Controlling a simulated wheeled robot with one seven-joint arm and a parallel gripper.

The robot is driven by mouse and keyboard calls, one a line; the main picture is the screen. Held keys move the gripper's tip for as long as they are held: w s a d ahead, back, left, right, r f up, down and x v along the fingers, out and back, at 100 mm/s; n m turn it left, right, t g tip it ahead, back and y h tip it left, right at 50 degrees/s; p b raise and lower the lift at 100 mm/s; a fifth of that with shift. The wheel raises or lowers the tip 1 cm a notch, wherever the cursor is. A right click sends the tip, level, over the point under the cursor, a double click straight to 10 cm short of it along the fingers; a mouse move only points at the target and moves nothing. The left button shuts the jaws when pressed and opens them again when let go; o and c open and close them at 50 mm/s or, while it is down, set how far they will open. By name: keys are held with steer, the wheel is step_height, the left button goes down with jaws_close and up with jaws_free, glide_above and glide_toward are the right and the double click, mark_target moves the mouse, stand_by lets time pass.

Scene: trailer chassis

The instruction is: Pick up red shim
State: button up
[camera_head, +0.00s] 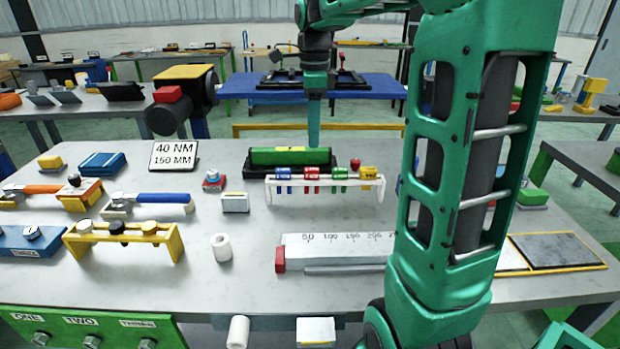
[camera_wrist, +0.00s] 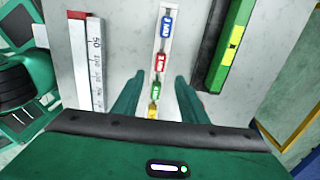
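The red shim (camera_head: 311,174) hangs on a white rack (camera_head: 325,188) between a blue shim (camera_head: 283,174) and a green shim (camera_head: 340,174), with a yellow shim (camera_head: 367,174) at the right end. In the wrist view the red shim (camera_wrist: 160,62) lies just beyond my fingertips, on the rack's line. My gripper (camera_head: 313,142) points down above the green block behind the rack. In the wrist view my gripper (camera_wrist: 160,76) is open, its two fingers apart on either side of the rack's line, with nothing held. The exact height above the shims is unclear.
A green block (camera_head: 290,156) in a black holder stands close behind the rack. A ruler block (camera_head: 335,250) with a red end lies in front. A red knob (camera_head: 355,162), a white box (camera_head: 235,202) and a sign (camera_head: 174,155) are nearby.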

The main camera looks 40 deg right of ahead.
mark_target(312, 169)
step_height(312, 169, down, 11)
steer(key=shift+a+r, duration=0.1)
steer(key=shift+r, duration=0.05)
jaws_close()
stand_by(0.5)
